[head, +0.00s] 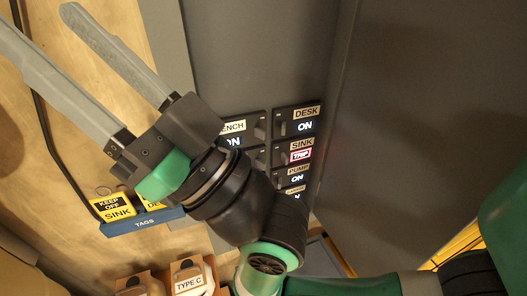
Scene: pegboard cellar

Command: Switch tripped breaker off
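The SINK breaker (301,154) sits in the right column of the grey panel and shows a red-and-white TRIP window. Its toggle is small and its exact position is hard to read. Above it the DESK breaker (304,125) shows ON; below it the PUMP breaker (297,178) shows ON. My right gripper (38,16) comes in from the right side, is open and empty, and points to the upper left, away from the breakers. One fingertip is cut off by the left edge. Its wrist hides part of the left breaker column. My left gripper is out of view.
The BENCH breaker (232,141), partly covered by my wrist, shows ON. A blue TAGS holder (145,224) on the wooden wall carries a yellow KEEP OFF SINK tag (115,207) and another tag. TYPE C boxes (187,285) stand below. The grey panel door (430,130) stands right of the breakers.

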